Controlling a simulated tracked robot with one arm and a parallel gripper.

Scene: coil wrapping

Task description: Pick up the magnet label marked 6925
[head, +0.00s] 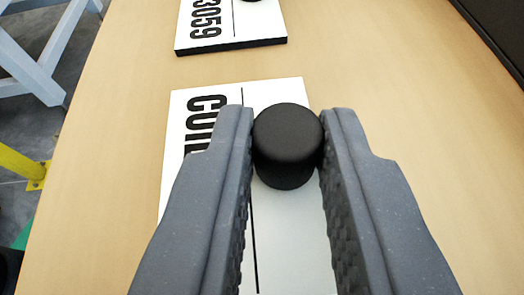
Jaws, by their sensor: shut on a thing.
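A white magnet label (279,92) with a black round knob (287,134) lies below my gripper, over the wooden table. Its bold black print reads "COI" or similar, and the rest is hidden behind the left finger, so I cannot read the number 6925. My gripper (287,140) is shut on the knob, with one grey finger touching each side. I cannot tell whether the label rests on the table or is slightly raised.
Another white label (222,38) marked "3059", with black edges, lies farther back on the table (420,110). A dark object (497,35) is at the upper right. The table's left edge borders the floor, with a yellow post (20,165) beyond.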

